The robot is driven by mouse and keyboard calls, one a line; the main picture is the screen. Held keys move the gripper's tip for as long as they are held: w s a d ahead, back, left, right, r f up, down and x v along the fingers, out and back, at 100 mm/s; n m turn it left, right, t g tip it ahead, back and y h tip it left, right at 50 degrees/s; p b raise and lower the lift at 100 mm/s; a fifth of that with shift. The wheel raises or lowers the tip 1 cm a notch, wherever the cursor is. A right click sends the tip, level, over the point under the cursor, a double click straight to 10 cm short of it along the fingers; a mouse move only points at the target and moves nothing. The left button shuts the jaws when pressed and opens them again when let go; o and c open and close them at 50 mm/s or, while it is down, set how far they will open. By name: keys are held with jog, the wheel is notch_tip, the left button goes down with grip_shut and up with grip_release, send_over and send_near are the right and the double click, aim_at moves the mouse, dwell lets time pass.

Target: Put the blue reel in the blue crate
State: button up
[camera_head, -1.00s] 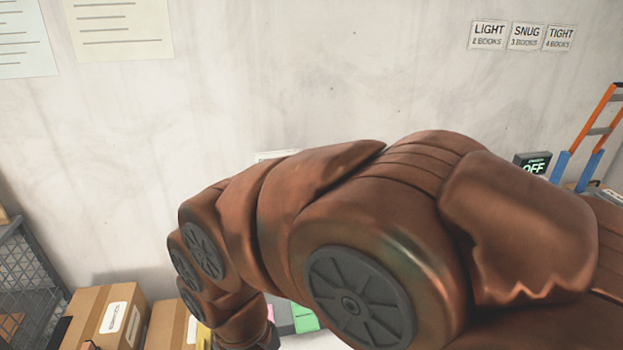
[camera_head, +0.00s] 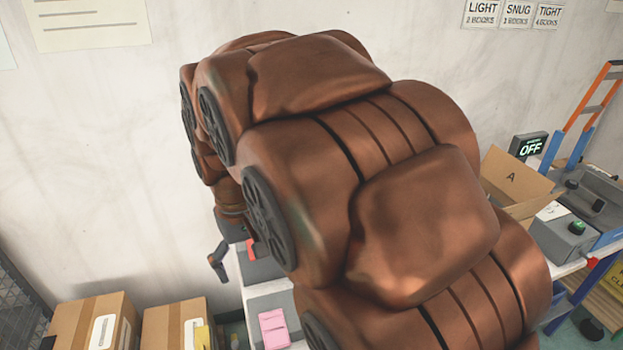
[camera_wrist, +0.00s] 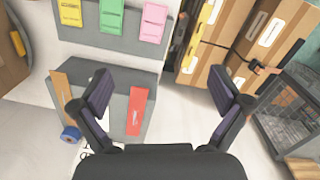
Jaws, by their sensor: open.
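The blue reel (camera_wrist: 71,134) is small in the wrist view, at the left beside the grey holder with the red tag. My gripper (camera_wrist: 165,92) is open, with nothing between its two dark fingers. Its left finger reaches in front of the grey holder, and the reel lies to the left of that finger, apart from it. In the head view one finger of my gripper (camera_head: 219,260) shows below my brown arm, left of the table; the reel does not show there.
Cardboard boxes (camera_head: 92,318) stand low at the left. A grey holder (camera_wrist: 112,102) bears a red tag (camera_wrist: 136,112); coloured cards hang beyond it. A mesh cage (camera_wrist: 288,118) stands at the right. A box marked A (camera_head: 520,180) and an OFF display (camera_head: 528,147) are at the right.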

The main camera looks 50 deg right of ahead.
jog(key=w+d+m+t+h+b, duration=0.1)
jog(key=w+d+m+b, duration=0.1)
jog(key=w+d, duration=1.55)
jog(key=w+d+f, duration=0.2)
jog(key=d, duration=0.6)
jog(key=w+d+f+t+b, duration=0.1)
jog(key=w+d+f, duration=0.1)
jog(key=d, duration=0.6)
jog(key=w+d+f+m+t, duration=0.1)
jog(key=w+d+f, duration=0.2)
jog(key=d, duration=0.6)
jog(key=shift+d+f+b, duration=0.1)
jog(key=shift+f+b, duration=0.15)
jog(key=shift+b, duration=0.15)
jog(key=shift+t, duration=0.3)
jog(key=shift+w+d+p+x, duration=0.15)
jog(key=shift+p+x, duration=0.75)
jog(key=shift+x, duration=1)
jog(key=shift+w+d+p+x, duration=0.15)
jog(key=shift+p+x, duration=0.75)
jog(key=shift+x, duration=1)
jog(key=shift+a+r, duration=0.1)
jog(key=shift+r, duration=0.05)
jog(key=c, duration=1.4)
jog(key=shift+r, duration=0.1)
